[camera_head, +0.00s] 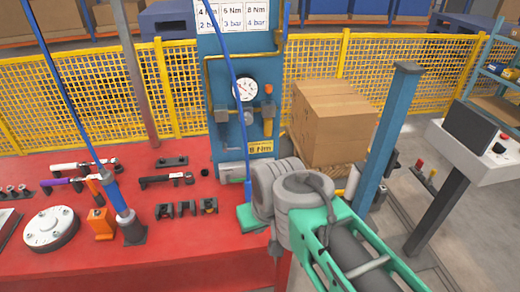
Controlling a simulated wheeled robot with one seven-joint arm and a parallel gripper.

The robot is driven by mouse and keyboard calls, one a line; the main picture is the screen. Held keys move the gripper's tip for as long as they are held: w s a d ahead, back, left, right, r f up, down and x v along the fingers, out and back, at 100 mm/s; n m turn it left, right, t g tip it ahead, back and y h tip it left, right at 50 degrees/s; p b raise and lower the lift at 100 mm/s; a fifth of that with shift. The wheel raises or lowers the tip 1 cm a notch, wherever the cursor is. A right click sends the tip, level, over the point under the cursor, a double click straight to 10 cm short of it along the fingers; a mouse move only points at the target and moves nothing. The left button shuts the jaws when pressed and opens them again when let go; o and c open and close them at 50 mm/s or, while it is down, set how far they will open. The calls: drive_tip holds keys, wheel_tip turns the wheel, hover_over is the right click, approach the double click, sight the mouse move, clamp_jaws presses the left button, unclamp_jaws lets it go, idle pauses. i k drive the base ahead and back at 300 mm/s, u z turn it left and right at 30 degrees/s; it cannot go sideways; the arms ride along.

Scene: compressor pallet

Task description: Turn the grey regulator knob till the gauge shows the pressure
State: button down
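A round white gauge (245,89) is mounted on the upright blue panel (228,75). Its dark needle is too small to read for certain. A small grey fitting (222,115) sits left of and below the gauge on the yellow pipework. It may be the regulator knob, but I cannot tell for certain. A chart (232,16) at the top pairs 4, 5 or 6, and 8 Nm with 2, 3 and 4 bar. A yellow label (260,148) below the gauge reads 8 Nm. My grey and green arm reaches in from the lower right. My gripper's fingers are not visible.
The red table (190,245) holds a blue tool (118,198) hanging on a cable, dark holders and a round flange (50,229). A cardboard box (333,122) stands right of the panel. A blue post (385,140) rises close to my arm. Yellow mesh fencing (400,62) stands behind.

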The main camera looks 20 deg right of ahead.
sight(248, 117)
drive_tip(key=k, duration=0.3)
drive_tip(key=u, duration=0.85)
drive_tip(key=i, duration=1.3)
drive_tip(key=z, duration=0.65)
